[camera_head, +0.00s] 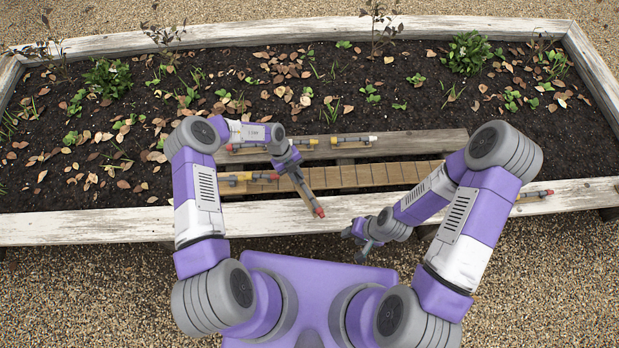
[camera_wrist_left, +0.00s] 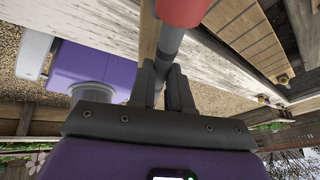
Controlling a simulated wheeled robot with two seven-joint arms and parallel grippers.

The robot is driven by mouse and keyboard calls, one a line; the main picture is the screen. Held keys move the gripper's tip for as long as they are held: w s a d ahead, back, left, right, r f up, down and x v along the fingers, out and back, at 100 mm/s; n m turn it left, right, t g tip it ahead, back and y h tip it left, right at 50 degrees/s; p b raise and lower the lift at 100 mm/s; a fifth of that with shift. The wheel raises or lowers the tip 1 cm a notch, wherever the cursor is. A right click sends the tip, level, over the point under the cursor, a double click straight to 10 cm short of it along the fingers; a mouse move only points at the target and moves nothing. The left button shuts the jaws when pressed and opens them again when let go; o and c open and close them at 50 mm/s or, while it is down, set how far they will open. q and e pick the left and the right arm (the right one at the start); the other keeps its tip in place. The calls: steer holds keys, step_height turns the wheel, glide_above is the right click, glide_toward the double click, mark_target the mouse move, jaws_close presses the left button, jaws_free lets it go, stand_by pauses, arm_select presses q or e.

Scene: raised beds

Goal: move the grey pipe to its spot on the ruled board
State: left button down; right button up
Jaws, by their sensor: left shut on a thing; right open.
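A grey pipe (camera_wrist_left: 172,42) with a red end (camera_head: 319,212) is held by my left gripper (camera_head: 298,178). In the left wrist view the left gripper (camera_wrist_left: 166,88) is shut around the pipe, which runs up between the fingers to the red end. In the head view the pipe slants over the near edge of the ruled board (camera_head: 370,175), a wooden strip with crosswise lines, its red end toward the bed's front rail. I cannot tell whether it touches anything. My right gripper (camera_head: 362,241) is open and empty in front of the rail.
A yellow-and-red pipe (camera_head: 248,177) lies at the ruled board's left end. Other pipes (camera_head: 355,140) lie on the plank (camera_head: 420,145) behind, and another (camera_head: 536,194) lies on the front rail (camera_head: 110,222) at right. Soil, leaves and plants fill the back.

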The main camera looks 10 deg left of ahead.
arm_select(q)
steer(key=w+n+t, duration=0.1)
steer(key=n, duration=0.1)
steer(key=w+n+t, duration=0.1)
steer(key=n, duration=0.1)
steer(key=w+n, duration=0.1)
steer(key=n, duration=0.1)
steer(key=shift+d+f+n+t+h, duration=0.3)
steer(key=shift+d+f+t, duration=0.05)
steer(key=shift+t, duration=0.05)
steer(key=w+f+n+b, duration=0.1)
steer(key=f+n, duration=0.1)
steer(key=f, duration=0.1)
steer(key=w+f+n+t+b, duration=0.1)
steer(key=f+n+b, duration=0.1)
steer(key=f, duration=0.2)
steer(key=w+f+n+t+y+b, duration=0.1)
steer(key=f+n, duration=0.1)
steer(key=f, duration=0.1)
steer(key=shift+w+f, duration=0.1)
steer(key=shift+f, duration=0.2)
steer(key=shift+r, duration=0.1)
steer(key=c, duration=1.1)
jaws_free()
steer(key=shift+o, duration=0.2)
